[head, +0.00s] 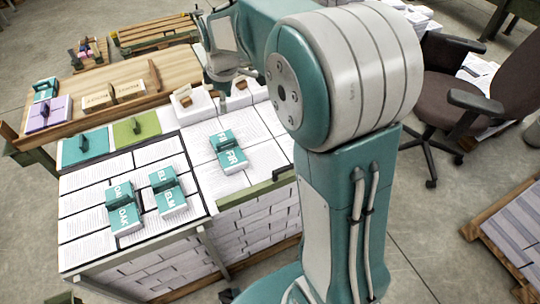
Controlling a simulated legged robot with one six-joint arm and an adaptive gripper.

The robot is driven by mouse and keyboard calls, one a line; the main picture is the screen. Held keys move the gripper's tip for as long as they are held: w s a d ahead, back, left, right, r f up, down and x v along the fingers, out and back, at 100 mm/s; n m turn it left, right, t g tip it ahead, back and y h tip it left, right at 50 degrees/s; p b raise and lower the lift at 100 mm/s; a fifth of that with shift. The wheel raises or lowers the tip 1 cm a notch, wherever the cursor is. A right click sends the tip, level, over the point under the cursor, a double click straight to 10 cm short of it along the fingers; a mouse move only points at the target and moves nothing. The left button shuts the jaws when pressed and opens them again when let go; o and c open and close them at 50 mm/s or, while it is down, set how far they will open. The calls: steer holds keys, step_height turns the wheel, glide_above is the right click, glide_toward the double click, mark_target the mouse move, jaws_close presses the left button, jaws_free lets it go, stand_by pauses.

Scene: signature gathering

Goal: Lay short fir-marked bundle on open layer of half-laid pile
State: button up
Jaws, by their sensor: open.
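A teal-and-white bundle marked FIR (233,160) lies on top of a large pile of white paper stacks (255,215). A second teal piece marked FIR (221,139) adjoins it behind; I cannot tell whether they are one bundle. Pieces marked ELM (171,201) and OAK (124,219) lie to the left, on a part of the top with dark lines between the sheets. My gripper (224,88) is behind the FIR pieces, above the far edge of the pile, open and apart from them. My arm hides the pile's right end.
White blocks with brown tops (190,103) stand near my gripper. Teal (84,148) and green (137,128) boards with handles lie at the pile's back left. Behind is a wooden table (130,75). An office chair (480,100) and a pallet (510,235) are right.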

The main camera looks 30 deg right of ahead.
steer(key=s+r+m+t, duration=0.1)
steer(key=s+r+m, duration=0.2)
steer(key=s, duration=1)
steer(key=s+r+m+t, duration=0.2)
steer(key=s+m, duration=0.6)
steer(key=s, duration=0.5)
steer(key=shift+s+r+m+t, duration=0.15)
steer(key=shift+r+m+t, duration=0.15)
steer(key=shift+r+m, duration=0.15)
steer(key=shift+r, duration=0.1)
